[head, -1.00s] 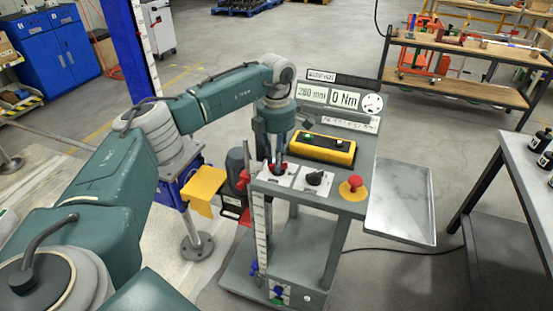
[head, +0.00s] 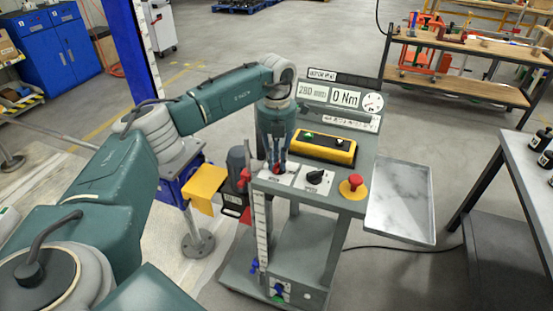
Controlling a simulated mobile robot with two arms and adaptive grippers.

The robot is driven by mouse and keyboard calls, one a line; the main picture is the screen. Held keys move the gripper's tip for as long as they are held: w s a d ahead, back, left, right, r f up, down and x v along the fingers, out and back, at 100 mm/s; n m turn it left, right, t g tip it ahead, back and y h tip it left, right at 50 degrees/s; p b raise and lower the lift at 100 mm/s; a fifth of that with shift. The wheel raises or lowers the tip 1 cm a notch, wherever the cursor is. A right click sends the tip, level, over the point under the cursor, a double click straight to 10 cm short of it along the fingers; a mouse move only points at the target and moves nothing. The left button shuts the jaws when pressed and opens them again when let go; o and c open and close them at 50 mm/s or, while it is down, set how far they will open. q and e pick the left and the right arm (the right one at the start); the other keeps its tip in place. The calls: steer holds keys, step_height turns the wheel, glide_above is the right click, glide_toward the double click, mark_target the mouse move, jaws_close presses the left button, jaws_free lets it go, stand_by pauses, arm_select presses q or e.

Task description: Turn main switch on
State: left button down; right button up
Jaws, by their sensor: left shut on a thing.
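The main switch (head: 276,169) is a small red knob on a white plate at the left front of the grey control stand (head: 338,199). My left gripper (head: 277,165) points down over it and is shut on the red knob, hiding most of it. The knob's exact angle cannot be made out. A black rotary knob (head: 315,176) on a second white plate sits just to the right. My right gripper is not in view.
A red emergency button (head: 353,186) on a yellow base stands at the stand's right front. A yellow pendant box (head: 323,148) lies behind the switches. A metal tray (head: 401,203) extends right. Display panels (head: 338,97) rise at the back.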

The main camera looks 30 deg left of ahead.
arm_select(q)
steer(key=shift+w+r+n, duration=0.15)
steer(key=shift+r+n, duration=0.05)
steer(key=shift+n, duration=0.4)
steer(key=c, duration=1.6)
jaws_free()
step_height(320, 180, up, 12)
steer(key=shift+f, duration=0.1)
